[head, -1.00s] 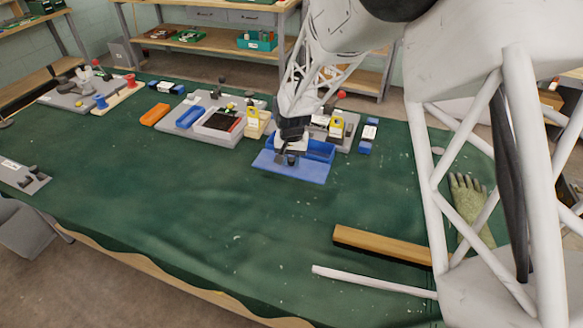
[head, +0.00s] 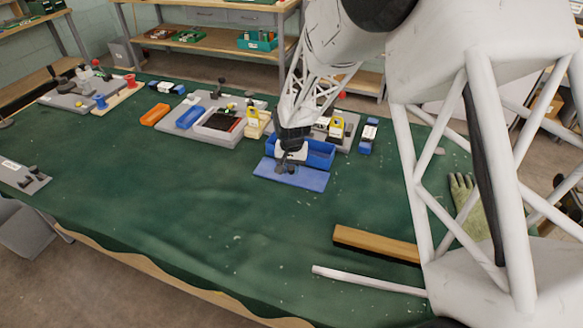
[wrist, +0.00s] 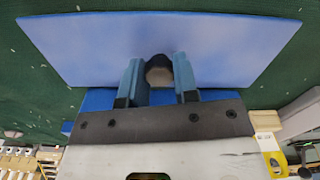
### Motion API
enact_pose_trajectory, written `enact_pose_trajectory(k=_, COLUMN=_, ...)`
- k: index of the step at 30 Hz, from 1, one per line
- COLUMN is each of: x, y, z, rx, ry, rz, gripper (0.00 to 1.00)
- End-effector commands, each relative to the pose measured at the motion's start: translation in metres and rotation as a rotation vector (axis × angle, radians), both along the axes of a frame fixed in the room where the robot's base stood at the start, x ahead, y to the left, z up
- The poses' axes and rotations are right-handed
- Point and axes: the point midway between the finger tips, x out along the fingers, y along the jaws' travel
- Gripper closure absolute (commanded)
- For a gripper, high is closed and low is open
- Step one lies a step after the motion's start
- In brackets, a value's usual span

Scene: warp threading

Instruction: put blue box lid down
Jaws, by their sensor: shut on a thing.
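The blue box lid (head: 305,179) is a flat blue panel just in front of the open blue box (head: 318,154). It also fills the upper part of the wrist view (wrist: 240,45). My gripper (head: 285,168) is shut on the lid's round dark knob (wrist: 159,70), with one finger on each side of it. The lid looks close to the green tabletop; I cannot tell whether it touches. A blue strip of the box (wrist: 95,100) shows beside the fingers in the wrist view.
A grey board (head: 200,132) with a blue tray, a dark-filled tray and yellow-labelled parts stands left of the box. A blue-and-white block (head: 369,136) is at its right. A wooden bar (head: 375,243) and white rod (head: 365,281) lie in front. The green cloth (head: 170,210) is clear front-left.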

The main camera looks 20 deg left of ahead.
Motion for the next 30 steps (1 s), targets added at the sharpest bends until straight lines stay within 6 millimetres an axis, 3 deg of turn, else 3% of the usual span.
enact_pose_trajectory(k=5, x=0.0, y=0.0, z=-0.003, rx=0.0, ry=0.0, rz=0.0, gripper=0.99)
enact_pose_trajectory(k=6, x=0.0, y=0.0, z=-0.003, rx=0.0, ry=0.0, rz=0.0, gripper=0.69)
enact_pose_trajectory(k=11, x=0.0, y=0.0, z=-0.003, rx=0.0, ry=0.0, rz=0.0, gripper=0.46)
enact_pose_trajectory(k=23, x=0.0, y=0.0, z=0.001, rx=0.0, ry=0.0, rz=0.0, gripper=0.46)
enact_pose_trajectory(k=30, x=0.0, y=0.0, z=0.02, rx=0.001, ry=-0.002, rz=0.0, gripper=0.46)
